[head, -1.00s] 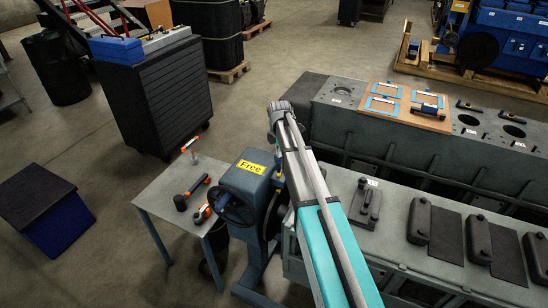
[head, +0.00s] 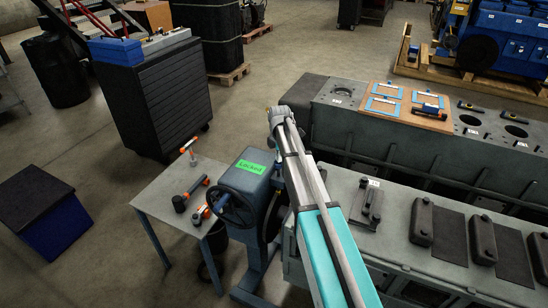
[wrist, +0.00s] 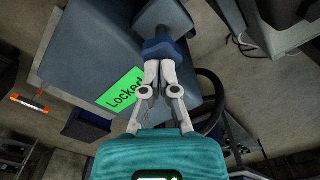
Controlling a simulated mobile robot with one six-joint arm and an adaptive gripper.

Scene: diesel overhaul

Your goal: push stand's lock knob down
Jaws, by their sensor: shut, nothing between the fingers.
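The stand (head: 243,183) is a blue-grey box with a black handwheel (head: 222,207), beside the engine block. Its label (head: 250,167) is green and reads "Locked"; the same label shows in the wrist view (wrist: 122,90). In the wrist view my gripper (wrist: 160,60) is shut, with its fingers together and nothing between them. Its tips meet a dark blue piece in front of the stand's housing; I cannot tell for sure whether this is the lock knob or fingertip pads. In the head view my arm hides the gripper and the knob.
A small grey table (head: 160,207) with orange-and-black tools stands left of the stand. The engine block (head: 345,235) lies to the right, with black covers on top. A longer block (head: 385,135) is behind. Open floor lies at the left.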

